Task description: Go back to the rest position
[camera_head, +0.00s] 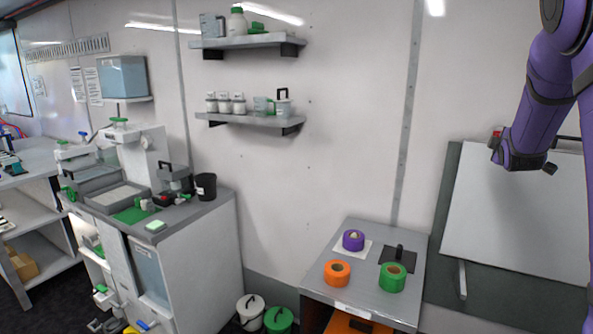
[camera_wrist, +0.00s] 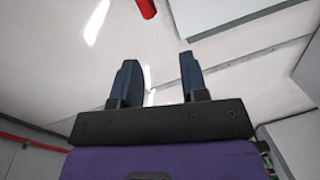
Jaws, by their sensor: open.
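My gripper (camera_wrist: 160,82) shows in the wrist view with its two dark fingers apart and nothing between them. It points toward the white wall and ceiling area, clear of any object. In the head view my purple arm reaches in at the upper right, in front of the white board; the gripper's fingers cannot be made out there.
A grey table (camera_head: 345,285) holds purple (camera_head: 353,240), orange (camera_head: 337,273) and green (camera_head: 393,277) rings. A white board (camera_head: 510,215) stands at the right. A cluttered workbench (camera_head: 200,235) is at the left, with wall shelves (camera_head: 250,120) above. White (camera_head: 250,312) and green (camera_head: 279,320) buckets are on the floor.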

